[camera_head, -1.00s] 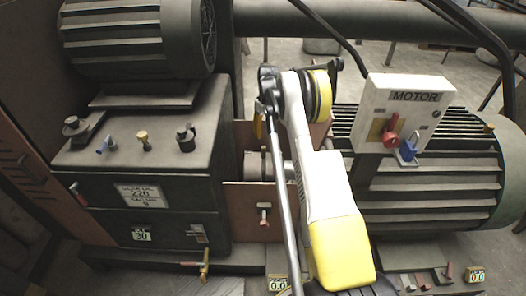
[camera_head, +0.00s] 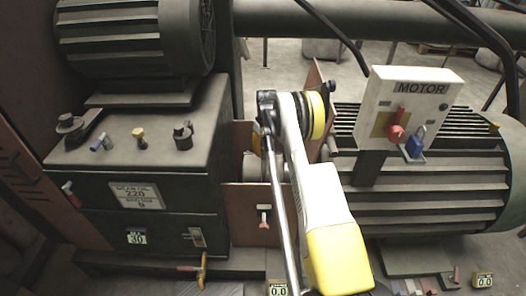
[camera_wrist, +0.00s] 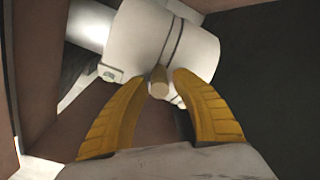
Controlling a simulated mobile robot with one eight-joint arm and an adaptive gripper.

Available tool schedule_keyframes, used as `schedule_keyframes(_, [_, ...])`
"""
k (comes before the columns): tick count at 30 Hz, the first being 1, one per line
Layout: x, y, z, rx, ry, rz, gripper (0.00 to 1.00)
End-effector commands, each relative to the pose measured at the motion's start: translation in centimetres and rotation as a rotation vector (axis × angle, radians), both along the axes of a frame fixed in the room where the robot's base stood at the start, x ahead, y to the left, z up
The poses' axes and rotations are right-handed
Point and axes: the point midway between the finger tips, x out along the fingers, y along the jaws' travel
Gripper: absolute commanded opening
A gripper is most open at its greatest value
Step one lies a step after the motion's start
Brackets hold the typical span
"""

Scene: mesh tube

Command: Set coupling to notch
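The coupling (camera_wrist: 160,38) is a pale cylinder with two dark ring lines, in the upper middle of the wrist view. My gripper (camera_wrist: 160,78) is open. A small light block (camera_wrist: 110,73) with a mark sits at the coupling's left edge. In the head view the coupling (camera_head: 250,166) shows only in part, behind my arm, and my fingers are mostly hidden.
A dark gearbox (camera_head: 150,150) stands left of my arm. A finned motor (camera_head: 430,185) and a MOTOR switch box (camera_head: 405,105) with a red handle and blue padlock stand right. Brown guard panels (camera_head: 245,215) enclose the coupling closely. A dark wall (camera_wrist: 265,85) fills the wrist view's right side.

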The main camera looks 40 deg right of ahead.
Motion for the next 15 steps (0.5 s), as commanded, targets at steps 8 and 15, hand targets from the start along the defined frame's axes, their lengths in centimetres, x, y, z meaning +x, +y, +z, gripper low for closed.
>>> schedule_keyframes(8, [0.0,0.0,0.0,0.0,0.0,0.0,0.0])
schedule_keyframes(15, [-0.18,0.14,0.06,-0.009,-0.013,0.0,0.0])
